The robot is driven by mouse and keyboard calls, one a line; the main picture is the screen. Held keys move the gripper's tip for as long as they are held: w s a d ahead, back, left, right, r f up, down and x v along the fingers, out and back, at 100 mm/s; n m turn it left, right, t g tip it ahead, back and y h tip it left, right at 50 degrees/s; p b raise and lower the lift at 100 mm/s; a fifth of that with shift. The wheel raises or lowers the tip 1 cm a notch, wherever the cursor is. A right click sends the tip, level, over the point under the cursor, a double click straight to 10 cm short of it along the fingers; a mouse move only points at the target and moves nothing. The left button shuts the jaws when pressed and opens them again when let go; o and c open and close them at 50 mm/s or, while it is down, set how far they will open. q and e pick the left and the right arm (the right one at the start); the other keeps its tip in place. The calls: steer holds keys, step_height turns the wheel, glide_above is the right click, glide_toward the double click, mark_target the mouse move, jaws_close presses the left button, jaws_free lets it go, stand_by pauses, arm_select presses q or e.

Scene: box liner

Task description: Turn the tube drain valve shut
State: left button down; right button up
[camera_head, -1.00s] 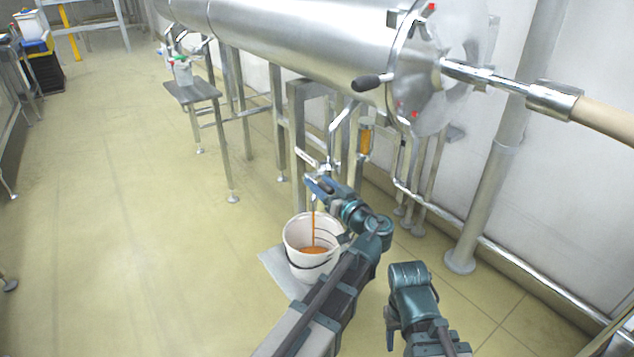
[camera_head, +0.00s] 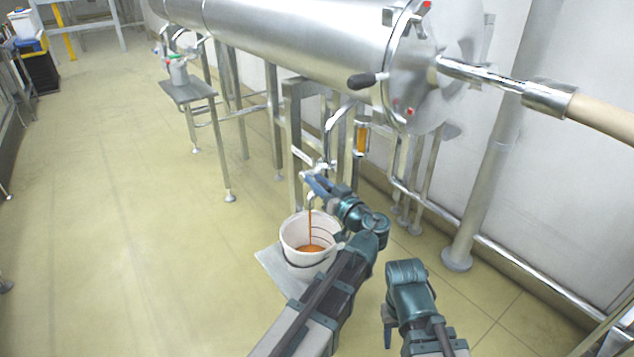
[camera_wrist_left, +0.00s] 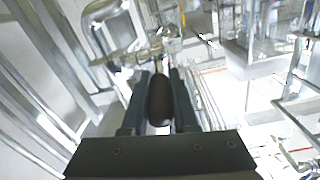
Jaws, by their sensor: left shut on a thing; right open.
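The tube drain valve (camera_head: 320,167) sits at the lower end of a bent steel pipe under the big steel cylinder. Orange-brown liquid (camera_head: 310,222) runs from its outlet into a white bucket (camera_head: 290,241). My left gripper (camera_head: 309,180) is at the valve, above the bucket. In the left wrist view, a dark rounded handle (camera_wrist_left: 159,100) lies between the two fingers, and the gripper is shut on it. The gripper partly hides the valve in the head view. My right gripper (camera_head: 388,338) is open and low at the front, away from the valve.
The bucket stands on a grey plate (camera_head: 268,262) on the floor. Steel legs and pipes crowd the space behind the valve. A small steel table (camera_head: 187,92) stands further back. The tiled floor (camera_head: 110,230) to the left is clear.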

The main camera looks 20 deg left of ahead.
stand_by(0.7)
arm_select(q)
steer(key=f+t+y+b, duration=0.1)
steer(key=b, duration=0.3)
steer(key=shift+f+b, duration=0.3)
steer(key=shift+s+d+r+t+y+b, duration=0.1)
steer(key=shift+t+y+b, duration=0.25)
steer(key=shift+b, duration=0.3)
steer(key=shift+r, duration=0.1)
steer(key=c, duration=0.7)
jaws_free()
